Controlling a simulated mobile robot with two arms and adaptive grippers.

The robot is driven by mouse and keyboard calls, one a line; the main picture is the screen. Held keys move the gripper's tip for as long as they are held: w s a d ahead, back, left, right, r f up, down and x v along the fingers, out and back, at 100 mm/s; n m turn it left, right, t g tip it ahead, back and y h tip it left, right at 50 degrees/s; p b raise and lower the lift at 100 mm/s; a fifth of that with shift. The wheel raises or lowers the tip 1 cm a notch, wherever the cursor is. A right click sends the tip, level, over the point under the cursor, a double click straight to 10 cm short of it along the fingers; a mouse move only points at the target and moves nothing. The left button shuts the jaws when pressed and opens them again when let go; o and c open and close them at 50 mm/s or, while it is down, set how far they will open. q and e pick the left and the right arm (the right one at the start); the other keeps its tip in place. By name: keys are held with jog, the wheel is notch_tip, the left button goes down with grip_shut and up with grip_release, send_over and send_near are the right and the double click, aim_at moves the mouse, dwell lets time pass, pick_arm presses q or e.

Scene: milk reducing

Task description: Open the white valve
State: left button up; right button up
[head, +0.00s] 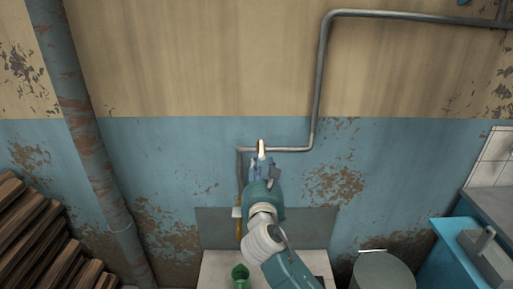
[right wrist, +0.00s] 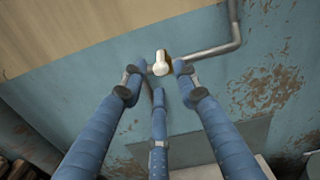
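The white valve (head: 262,148) is a small white handle with a brass-coloured body, set on a thin grey pipe (head: 290,150) along the blue wall. It also shows in the right wrist view (right wrist: 161,65). My right gripper (head: 260,165) is just below the valve in the head view. In the right wrist view its blue fingers (right wrist: 155,80) are spread apart, with the valve just beyond and between the tips. No finger clearly touches the valve. My left gripper is not in view.
A thick rusty pipe (head: 90,140) runs down the wall at left, near stacked wood (head: 40,240). Below my arm are a pale surface (head: 215,270) and a green object (head: 240,275). A round metal container (head: 380,272) and blue counter (head: 450,255) stand at right.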

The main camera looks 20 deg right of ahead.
aim_at(262, 147)
jog(key=x, duration=0.9)
jog(key=shift+w+d+f+p, duration=0.1)
jog(key=shift+w+f+p, duration=0.1)
jog(key=shift+p, duration=0.1)
grip_shut()
